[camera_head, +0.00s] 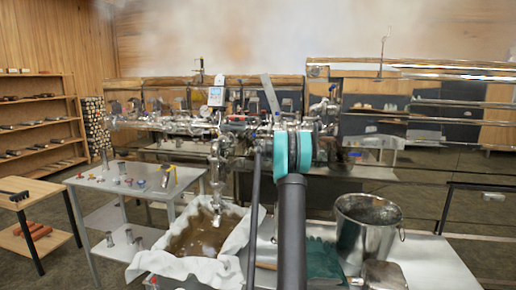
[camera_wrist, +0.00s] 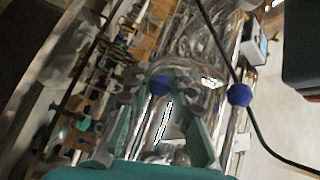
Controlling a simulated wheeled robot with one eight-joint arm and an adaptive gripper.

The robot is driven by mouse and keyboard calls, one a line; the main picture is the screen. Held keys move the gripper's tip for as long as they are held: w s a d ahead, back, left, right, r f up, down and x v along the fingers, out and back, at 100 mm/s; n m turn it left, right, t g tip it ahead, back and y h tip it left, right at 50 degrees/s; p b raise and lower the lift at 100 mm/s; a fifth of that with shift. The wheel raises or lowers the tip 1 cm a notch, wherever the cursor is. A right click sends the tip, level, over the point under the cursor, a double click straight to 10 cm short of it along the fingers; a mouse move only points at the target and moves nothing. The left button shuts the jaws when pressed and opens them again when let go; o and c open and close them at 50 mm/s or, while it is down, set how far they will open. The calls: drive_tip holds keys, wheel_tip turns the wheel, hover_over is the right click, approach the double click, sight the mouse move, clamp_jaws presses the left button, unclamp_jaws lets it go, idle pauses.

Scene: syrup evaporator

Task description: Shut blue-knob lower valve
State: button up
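In the wrist view two round blue knobs show on the shiny steel pipework: one blue knob (camera_wrist: 160,85) lies ahead between my fingertips, the other blue knob (camera_wrist: 240,95) lies to the right. This view is tilted, so I cannot tell which is the lower valve. My gripper (camera_wrist: 154,98) has its two fingers apart, with no clear contact on the near knob. In the head view my arm hides the gripper and part of the evaporator pipework (camera_head: 220,140). A small blue knob (camera_head: 355,154) shows just right of my arm.
Below the pipework are a cloth-lined pan of brown liquid (camera_head: 198,236) and a steel bucket (camera_head: 366,225). A side table (camera_head: 135,182) with small items stands left. A black cable (camera_wrist: 235,75) crosses the wrist view beside the right knob.

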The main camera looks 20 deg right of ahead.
clamp_jaws()
drive_tip(key=shift+f, duration=0.15)
drive_tip(key=shift+d+f+n+g, duration=0.1)
drive_tip(key=shift+f+n+g, duration=0.5)
drive_tip(key=shift+f, duration=0.15)
drive_tip(key=s+d+f+n+g+h, duration=0.6)
drive_tip(key=d+f+n+g+h, duration=0.2)
drive_tip(key=d+f+g, duration=0.1)
drive_tip(key=shift+s+d+f, duration=0.25)
drive_tip(key=shift+s+f, duration=0.05)
drive_tip(key=shift+f, duration=0.05)
idle(0.6)
